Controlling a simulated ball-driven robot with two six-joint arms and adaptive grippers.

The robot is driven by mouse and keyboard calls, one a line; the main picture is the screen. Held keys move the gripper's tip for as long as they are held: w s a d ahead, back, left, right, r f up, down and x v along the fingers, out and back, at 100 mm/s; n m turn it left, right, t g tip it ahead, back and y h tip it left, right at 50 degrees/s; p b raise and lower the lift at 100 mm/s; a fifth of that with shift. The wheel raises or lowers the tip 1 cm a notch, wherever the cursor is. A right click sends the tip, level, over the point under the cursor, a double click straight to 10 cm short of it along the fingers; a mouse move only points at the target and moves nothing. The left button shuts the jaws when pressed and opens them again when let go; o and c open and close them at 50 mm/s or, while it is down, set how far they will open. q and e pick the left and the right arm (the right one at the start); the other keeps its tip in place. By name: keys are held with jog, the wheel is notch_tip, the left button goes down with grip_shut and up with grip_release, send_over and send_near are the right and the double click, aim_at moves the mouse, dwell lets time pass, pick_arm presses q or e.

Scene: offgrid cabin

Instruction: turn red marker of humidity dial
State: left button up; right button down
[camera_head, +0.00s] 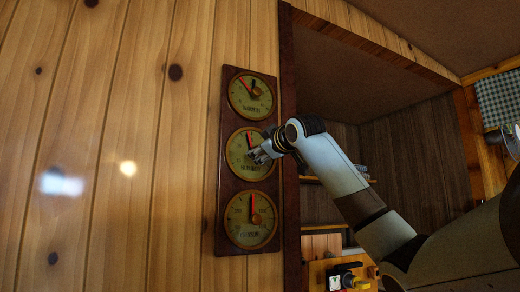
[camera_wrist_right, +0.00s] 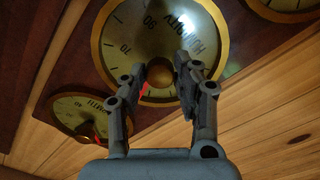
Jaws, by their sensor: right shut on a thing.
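The humidity dial (camera_head: 235,146) is the middle one of three round brass-rimmed dials on a dark wooden board. In the right wrist view its face (camera_wrist_right: 125,35) shows upside down, with the label partly legible. Its red marker (camera_head: 249,139) points up in the head view; in the right wrist view a bit of red (camera_wrist_right: 144,88) shows beside the left finger. My right gripper (camera_head: 263,155) is at this dial, its fingers (camera_wrist_right: 160,82) shut on the round brass knob (camera_wrist_right: 160,70) at the dial's centre. My left gripper is not in view.
The upper dial (camera_head: 250,97) and lower dial (camera_head: 240,235) flank the humidity dial closely on the board (camera_head: 228,185). A framed wooden recess (camera_head: 345,80) opens to the right. The plank wall (camera_head: 110,100) on the left is clear.

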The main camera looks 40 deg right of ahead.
dwell(0.3)
jog(key=c, duration=1)
grip_release()
jog(key=shift+s, duration=0.1)
jog(key=v, duration=1.1)
jog(key=shift+s+a, duration=0.15)
jog(key=shift+s, duration=0.2)
